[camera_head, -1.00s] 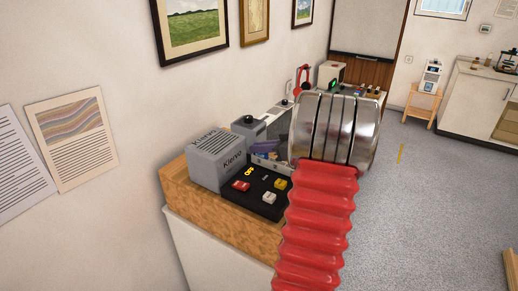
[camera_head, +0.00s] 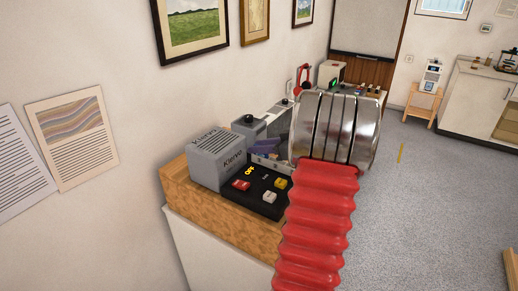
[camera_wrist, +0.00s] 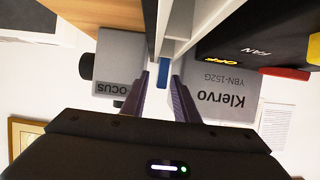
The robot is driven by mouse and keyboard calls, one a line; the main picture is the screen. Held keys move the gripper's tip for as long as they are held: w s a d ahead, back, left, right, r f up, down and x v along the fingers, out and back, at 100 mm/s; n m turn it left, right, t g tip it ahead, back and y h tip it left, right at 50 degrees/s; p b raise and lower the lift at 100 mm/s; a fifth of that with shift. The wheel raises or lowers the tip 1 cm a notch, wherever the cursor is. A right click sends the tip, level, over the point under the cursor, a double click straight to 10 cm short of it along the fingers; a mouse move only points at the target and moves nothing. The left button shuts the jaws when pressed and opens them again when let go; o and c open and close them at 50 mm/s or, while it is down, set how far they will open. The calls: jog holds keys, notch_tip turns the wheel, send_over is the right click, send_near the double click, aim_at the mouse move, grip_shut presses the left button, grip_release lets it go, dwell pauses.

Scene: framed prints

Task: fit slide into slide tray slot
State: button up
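In the wrist view, which shows the scene upside down, my gripper (camera_wrist: 162,78) has its two dark purple fingers apart. A small blue piece (camera_wrist: 164,72) lies in line with the gap, with space visible on both sides. I cannot tell whether it is the slide or part of the tray. It sits at the end of a pale narrow channel (camera_wrist: 170,18), perhaps the slide tray; no slot can be made out. The grey Klervo projector (camera_wrist: 222,90) is right of the fingers. In the head view my gripper (camera_head: 268,147) is beside the projector (camera_head: 217,158), mostly blocked by my arm.
A grey focus housing (camera_wrist: 118,75) is left of the fingers. The black switch panel (camera_head: 258,196) with red, white and yellow switches is in front of the projector. The wooden stand (camera_head: 225,219) carries them against the wall. Grey floor (camera_head: 420,215) is open at right.

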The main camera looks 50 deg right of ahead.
jog(key=v, duration=1.2)
dwell(0.7)
